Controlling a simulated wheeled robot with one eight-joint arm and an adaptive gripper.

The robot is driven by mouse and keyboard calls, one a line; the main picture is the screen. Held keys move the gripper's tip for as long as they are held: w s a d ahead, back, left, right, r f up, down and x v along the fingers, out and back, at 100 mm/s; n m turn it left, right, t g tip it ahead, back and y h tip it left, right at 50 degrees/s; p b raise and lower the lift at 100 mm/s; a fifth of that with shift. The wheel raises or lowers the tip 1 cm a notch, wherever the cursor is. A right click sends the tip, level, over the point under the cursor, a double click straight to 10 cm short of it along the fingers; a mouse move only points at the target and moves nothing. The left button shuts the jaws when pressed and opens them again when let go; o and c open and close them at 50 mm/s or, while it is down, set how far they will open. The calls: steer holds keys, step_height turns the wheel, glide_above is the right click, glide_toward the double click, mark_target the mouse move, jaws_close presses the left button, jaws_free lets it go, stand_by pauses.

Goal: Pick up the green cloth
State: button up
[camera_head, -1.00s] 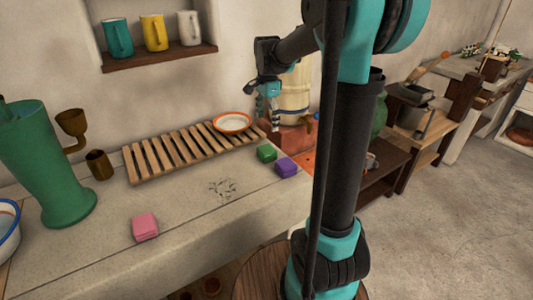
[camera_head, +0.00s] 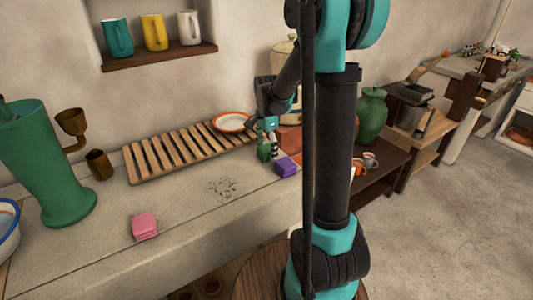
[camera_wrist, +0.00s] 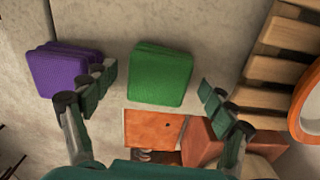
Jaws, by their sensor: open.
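The green cloth (camera_wrist: 161,74) is a folded square on the stone counter. In the wrist view it lies between and just beyond the fingers of my open, empty gripper (camera_wrist: 155,95). In the head view my gripper (camera_head: 268,142) is low over the counter and hides most of the green cloth (camera_head: 263,152). The purple cloth (camera_wrist: 62,70) is close beside the green one, by the finger at the left of the wrist view. It also shows in the head view (camera_head: 287,167).
A slatted wooden rack (camera_head: 180,155) holds an orange-rimmed plate (camera_head: 232,121). A terracotta block (camera_wrist: 205,143) is close to the finger at the right of the wrist view. A pink cloth (camera_head: 145,227) and a tall green vessel (camera_head: 50,165) stand farther left. The middle counter is clear.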

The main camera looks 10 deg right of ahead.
steer(key=shift+f, duration=0.1)
steer(key=c, duration=1.1)
